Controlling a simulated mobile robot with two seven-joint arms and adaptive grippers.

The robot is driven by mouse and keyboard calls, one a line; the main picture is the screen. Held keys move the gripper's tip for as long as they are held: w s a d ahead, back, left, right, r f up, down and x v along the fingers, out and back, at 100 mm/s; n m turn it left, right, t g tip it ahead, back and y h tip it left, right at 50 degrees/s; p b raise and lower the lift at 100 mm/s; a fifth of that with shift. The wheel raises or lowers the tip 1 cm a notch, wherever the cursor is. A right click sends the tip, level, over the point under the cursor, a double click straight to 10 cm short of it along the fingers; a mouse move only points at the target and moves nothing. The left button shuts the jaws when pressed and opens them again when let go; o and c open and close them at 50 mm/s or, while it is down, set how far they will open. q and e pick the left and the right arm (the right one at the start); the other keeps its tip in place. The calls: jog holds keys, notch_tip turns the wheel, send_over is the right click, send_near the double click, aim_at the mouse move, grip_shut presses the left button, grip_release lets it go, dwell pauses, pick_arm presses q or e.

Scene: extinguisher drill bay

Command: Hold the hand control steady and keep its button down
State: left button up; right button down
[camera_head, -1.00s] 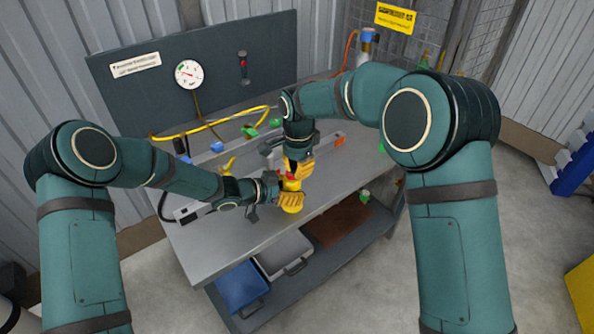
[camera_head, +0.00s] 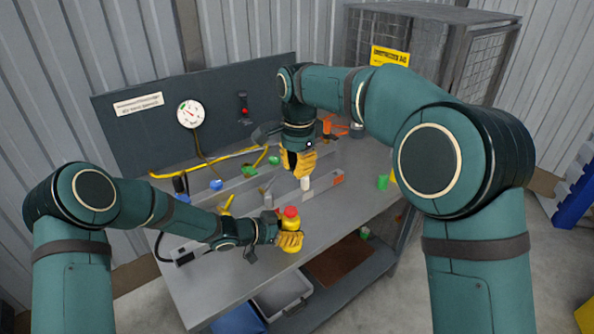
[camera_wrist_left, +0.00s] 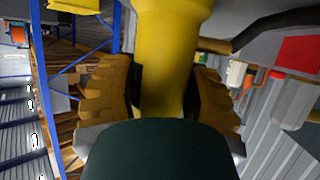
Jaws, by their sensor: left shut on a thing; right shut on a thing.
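The yellow hand control (camera_head: 291,226) with its red button (camera_head: 290,212) on top stands upright in my left gripper (camera_head: 289,241), over the front part of the bench. In the left wrist view the yellow body (camera_wrist_left: 166,60) runs between the two fingers of my left gripper (camera_wrist_left: 166,95), which are shut on it; the button is out of that view. My right gripper (camera_head: 300,165) is above and behind the control, clear of the button. It is shut on a small pale piece (camera_head: 306,184) whose upper part the fingers hide. Nothing touches the red button.
The grey bench (camera_head: 225,281) carries a yellow hose (camera_head: 215,160), a blue block (camera_head: 216,185) and a green cup (camera_head: 382,182). A gauge (camera_head: 190,114) is on the back panel (camera_head: 135,130). A grey bin (camera_head: 283,296) is on the shelf below. The bench's front right is clear.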

pick_arm(q)
jog(key=o, duration=1.3)
jog(key=shift+o, duration=0.2)
